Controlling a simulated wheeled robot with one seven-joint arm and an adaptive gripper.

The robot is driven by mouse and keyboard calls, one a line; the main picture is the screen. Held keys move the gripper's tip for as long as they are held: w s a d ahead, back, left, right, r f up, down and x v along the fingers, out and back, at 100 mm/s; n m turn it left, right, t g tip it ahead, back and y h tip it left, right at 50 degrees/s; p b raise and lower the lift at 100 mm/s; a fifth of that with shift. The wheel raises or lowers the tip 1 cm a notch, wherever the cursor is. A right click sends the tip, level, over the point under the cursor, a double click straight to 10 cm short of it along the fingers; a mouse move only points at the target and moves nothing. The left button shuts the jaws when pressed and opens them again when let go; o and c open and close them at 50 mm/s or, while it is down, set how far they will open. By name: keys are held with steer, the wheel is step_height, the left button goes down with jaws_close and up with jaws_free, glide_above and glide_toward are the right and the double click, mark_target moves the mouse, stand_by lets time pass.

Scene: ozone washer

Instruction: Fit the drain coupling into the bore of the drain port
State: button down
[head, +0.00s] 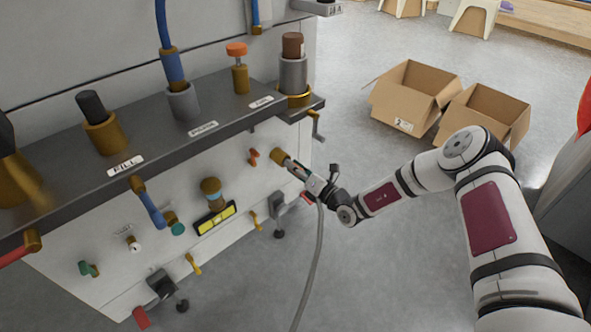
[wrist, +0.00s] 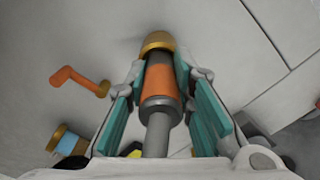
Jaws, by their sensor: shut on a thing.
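The drain coupling (wrist: 159,83) is an orange and dark grey cylinder, with a grey hose (wrist: 156,135) running back from it. My gripper (wrist: 163,76) is shut on it, with a teal-padded finger on each side. The drain port (wrist: 158,41) is a brass collar on the white panel, straight ahead of the coupling. The coupling's front end meets the collar's mouth in the wrist view; how deep it sits is hidden. In the head view my gripper (head: 295,169) is right at the brass port (head: 278,155), low on the panel's right side.
An orange lever handle (wrist: 80,80) sits left of the port. The dark shelf (head: 215,125) with several fittings juts out above. The hose (head: 316,265) hangs to the floor. Two open cardboard boxes (head: 402,100) stand behind my arm.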

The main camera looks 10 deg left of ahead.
steer(key=shift+w+a, duration=0.35)
steer(key=shift+a, duration=0.15)
steer(key=c, duration=1.3)
jaws_free()
steer(key=v, duration=1.2)
